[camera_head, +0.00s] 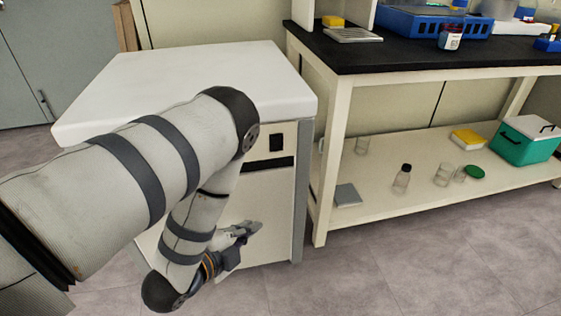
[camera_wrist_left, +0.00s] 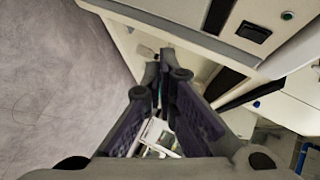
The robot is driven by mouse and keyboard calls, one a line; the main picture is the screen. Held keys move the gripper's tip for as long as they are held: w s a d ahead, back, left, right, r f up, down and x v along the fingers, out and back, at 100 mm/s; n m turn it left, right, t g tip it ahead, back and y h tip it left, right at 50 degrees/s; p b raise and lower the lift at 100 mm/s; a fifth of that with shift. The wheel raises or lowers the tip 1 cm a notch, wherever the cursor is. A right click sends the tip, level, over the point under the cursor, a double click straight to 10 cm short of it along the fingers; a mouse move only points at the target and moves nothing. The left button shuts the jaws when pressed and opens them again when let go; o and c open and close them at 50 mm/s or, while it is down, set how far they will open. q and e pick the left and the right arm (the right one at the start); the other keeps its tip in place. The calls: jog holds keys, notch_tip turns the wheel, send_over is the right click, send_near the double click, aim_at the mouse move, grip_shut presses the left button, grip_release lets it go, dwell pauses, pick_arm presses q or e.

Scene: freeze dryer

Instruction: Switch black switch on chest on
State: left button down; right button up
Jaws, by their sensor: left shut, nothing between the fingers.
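The white chest (camera_head: 180,75) stands at the left in the head view, with its front panel partly hidden behind my left arm. The black switch (camera_head: 276,142) is a small dark rectangle on the upper right of that front, above a black strip. In the left wrist view the black switch (camera_wrist_left: 253,32) shows at the upper right; whether it is on or off cannot be told. My left gripper (camera_head: 257,226) is in front of the chest's lower front, below the switch and apart from it. In the left wrist view its fingers (camera_wrist_left: 164,58) are shut and empty.
A bench with a black top (camera_head: 400,55) and a lower shelf (camera_head: 400,205) stands right of the chest. Bottles and glassware are on the shelf, with a green box (camera_head: 525,140). A green button (camera_wrist_left: 288,15) sits near the switch. The floor (camera_head: 400,280) in front is clear.

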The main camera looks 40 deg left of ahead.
aim_at(277, 158)
pick_arm(q)
jog(key=w+a+r+m+t, duration=0.1)
jog(key=w+r+m+t, duration=0.1)
jog(key=r, duration=0.6)
jog(key=shift+w+r+m+t+p, duration=0.35)
jog(key=shift+w+t, duration=0.35)
jog(key=shift+w, duration=0.35)
jog(key=shift+f, duration=0.1)
jog(key=w+a+b, duration=0.1)
jog(key=w, duration=0.3)
jog(key=w+a+f+b, duration=0.1)
jog(key=w+b, duration=0.1)
jog(key=w, duration=0.2)
jog(key=w+a+b, duration=0.1)
jog(key=w, duration=0.3)
jog(key=shift+w+a+f+b, duration=0.2)
jog(key=shift+w+a+b, duration=0.1)
jog(key=shift+a, duration=0.1)
